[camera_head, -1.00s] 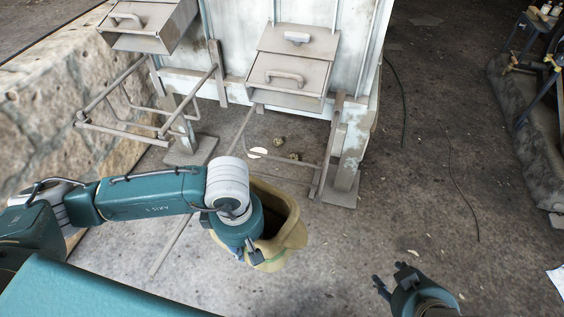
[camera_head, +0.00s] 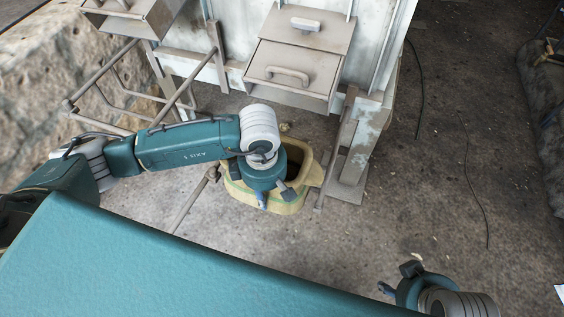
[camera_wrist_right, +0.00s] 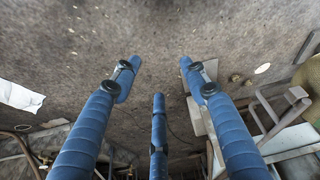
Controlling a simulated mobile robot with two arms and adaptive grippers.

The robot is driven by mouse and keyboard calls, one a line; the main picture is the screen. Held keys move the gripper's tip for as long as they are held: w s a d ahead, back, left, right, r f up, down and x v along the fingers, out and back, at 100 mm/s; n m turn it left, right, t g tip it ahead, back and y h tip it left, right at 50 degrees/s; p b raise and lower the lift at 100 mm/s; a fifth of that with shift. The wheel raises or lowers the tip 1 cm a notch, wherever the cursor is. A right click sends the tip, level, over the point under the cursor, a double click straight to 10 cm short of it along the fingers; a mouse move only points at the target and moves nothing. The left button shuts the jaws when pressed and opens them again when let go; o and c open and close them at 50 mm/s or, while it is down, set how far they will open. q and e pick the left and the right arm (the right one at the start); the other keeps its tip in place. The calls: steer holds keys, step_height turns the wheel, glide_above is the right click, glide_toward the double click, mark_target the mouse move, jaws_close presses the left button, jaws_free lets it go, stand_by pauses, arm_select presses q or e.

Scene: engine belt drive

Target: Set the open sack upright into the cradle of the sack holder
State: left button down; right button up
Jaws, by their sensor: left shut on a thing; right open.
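The tan sack (camera_head: 303,172) is upright with its dark mouth open upward, below the right-hand drawer-like chute. My left gripper (camera_head: 275,195) is shut on the sack's near rim. The sack holder's cradle shows as a rail (camera_head: 321,188) right of the sack and a bar end (camera_head: 212,174) at its left. The sack hides most of the cradle, so I cannot tell whether it rests inside or hangs above. My right gripper (camera_head: 397,281) is open and empty, low at the right; its spread fingers show in the right wrist view (camera_wrist_right: 158,85).
A pale metal machine (camera_head: 376,85) stands behind, with a handled chute (camera_head: 290,75) above the sack. A second empty rail frame (camera_head: 130,85) stands at the left beside a stone wall (camera_head: 40,65). A cable (camera_head: 480,190) lies on the open floor at the right.

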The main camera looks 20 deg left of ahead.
arm_select(q)
steer(key=w, duration=0.6)
steer(key=shift+w+d+f+b, duration=0.1)
steer(key=shift+d+b, duration=0.05)
steer(key=shift+b, duration=0.15)
steer(key=shift+w, duration=0.55)
steer(key=w+b, duration=0.1)
steer(key=w, duration=0.3)
steer(key=shift+d, duration=0.1)
steer(key=shift+s+f, duration=0.1)
steer(key=shift+f, duration=0.55)
arm_select(e)
steer(key=w+a+r+t, duration=0.1)
steer(key=w+t, duration=0.1)
steer(key=w, duration=0.3)
steer(key=w+a+r+t+y, duration=0.1)
steer(key=w+a+r+t, duration=0.1)
steer(key=w, duration=0.3)
steer(key=shift+r+t, duration=0.3)
arm_select(q)
steer(key=shift+f, duration=0.1)
arm_select(e)
steer(key=shift+w+a+r, duration=0.15)
steer(key=shift+w, duration=0.15)
